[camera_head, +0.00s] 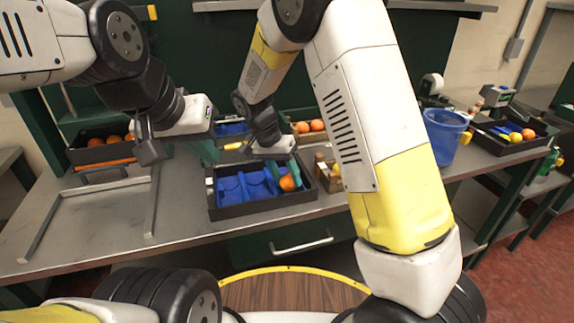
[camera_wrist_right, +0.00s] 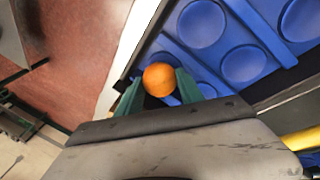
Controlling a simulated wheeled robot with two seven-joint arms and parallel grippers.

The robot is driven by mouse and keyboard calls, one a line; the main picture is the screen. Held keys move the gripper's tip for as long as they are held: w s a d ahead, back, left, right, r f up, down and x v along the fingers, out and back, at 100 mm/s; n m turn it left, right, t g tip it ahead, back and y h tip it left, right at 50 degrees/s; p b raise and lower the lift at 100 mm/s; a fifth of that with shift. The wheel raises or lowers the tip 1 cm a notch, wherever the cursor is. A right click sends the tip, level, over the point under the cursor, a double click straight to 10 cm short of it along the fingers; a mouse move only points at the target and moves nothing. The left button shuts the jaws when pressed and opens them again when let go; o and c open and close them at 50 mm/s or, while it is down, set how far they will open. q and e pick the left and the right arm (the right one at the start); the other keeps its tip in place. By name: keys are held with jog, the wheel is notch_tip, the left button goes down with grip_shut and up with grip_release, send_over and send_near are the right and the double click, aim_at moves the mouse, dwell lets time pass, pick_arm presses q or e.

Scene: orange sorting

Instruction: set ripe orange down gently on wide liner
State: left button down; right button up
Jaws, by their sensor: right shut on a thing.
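The ripe orange (camera_head: 288,183) is held between the green fingers of my right gripper (camera_head: 285,176), at the right end of the black tray with the blue liner. In the right wrist view the orange (camera_wrist_right: 159,79) sits between both fingertips of my right gripper (camera_wrist_right: 158,92). The blue wide liner (camera_head: 240,187) has round hollows, and the liner (camera_wrist_right: 243,64) fills the upper right of the wrist view. I cannot tell whether the orange touches the liner. My left gripper (camera_head: 205,150) is over the table left of the tray; its finger opening is unclear.
A black crate with oranges (camera_head: 78,155) stands at the back left. More oranges (camera_head: 310,126) lie behind the tray. A blue bucket (camera_head: 443,135) and a crate of fruit (camera_head: 490,143) stand to the right. A metal frame (camera_head: 60,222) lies on the left table.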

aim_at(287, 175)
jog(key=shift+f, duration=0.6)
jog(key=o, duration=1.5)
jog(key=shift+r, duration=4.05)
